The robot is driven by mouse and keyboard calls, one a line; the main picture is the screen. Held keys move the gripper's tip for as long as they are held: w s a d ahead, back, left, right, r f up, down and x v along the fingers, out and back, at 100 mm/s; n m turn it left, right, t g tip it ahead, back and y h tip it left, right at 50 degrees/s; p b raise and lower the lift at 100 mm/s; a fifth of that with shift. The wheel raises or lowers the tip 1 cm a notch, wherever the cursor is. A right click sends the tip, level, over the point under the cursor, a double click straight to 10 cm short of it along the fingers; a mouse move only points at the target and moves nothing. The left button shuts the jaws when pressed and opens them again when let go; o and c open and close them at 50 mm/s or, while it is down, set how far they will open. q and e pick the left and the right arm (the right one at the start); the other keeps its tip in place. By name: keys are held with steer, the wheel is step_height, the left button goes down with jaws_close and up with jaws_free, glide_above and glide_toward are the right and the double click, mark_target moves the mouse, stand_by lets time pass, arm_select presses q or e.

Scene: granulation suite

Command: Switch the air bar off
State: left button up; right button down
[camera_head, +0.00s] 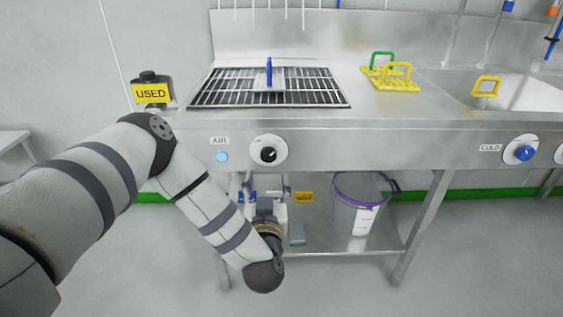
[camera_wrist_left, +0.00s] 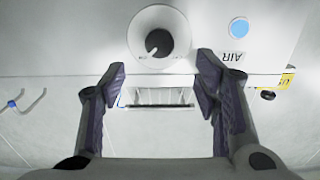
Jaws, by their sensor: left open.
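The air bar's black knob on a round white plate (camera_head: 268,150) is on the front panel of the steel bench, right of the "AIR" label (camera_head: 219,140). A light-blue round lamp or button (camera_head: 222,157) is below that label. In the left wrist view, which is turned over, the knob (camera_wrist_left: 158,42) is ahead of the fingers, with the blue round (camera_wrist_left: 238,27) at right. My left gripper (camera_head: 266,190) is below the knob in the head view. Its fingers (camera_wrist_left: 161,75) are apart and empty, and do not touch the knob. My right gripper is out of view.
A grille (camera_head: 315,95) with a blue-handled piece is on the bench top above the knob. A "USED" sign (camera_head: 151,93) stands at the left. A grey bucket (camera_head: 352,218) stands on the lower shelf. A "COLD" knob (camera_head: 524,153) is far right.

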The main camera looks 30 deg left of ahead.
mark_target(268, 157)
arm_select(q)
steer(key=b+x, duration=0.1)
steer(key=x, duration=0.8)
steer(key=shift+w+a, duration=0.1)
steer(key=shift+w, duration=0.15)
steer(key=shift+c, duration=0.5)
steer(key=c, duration=1)
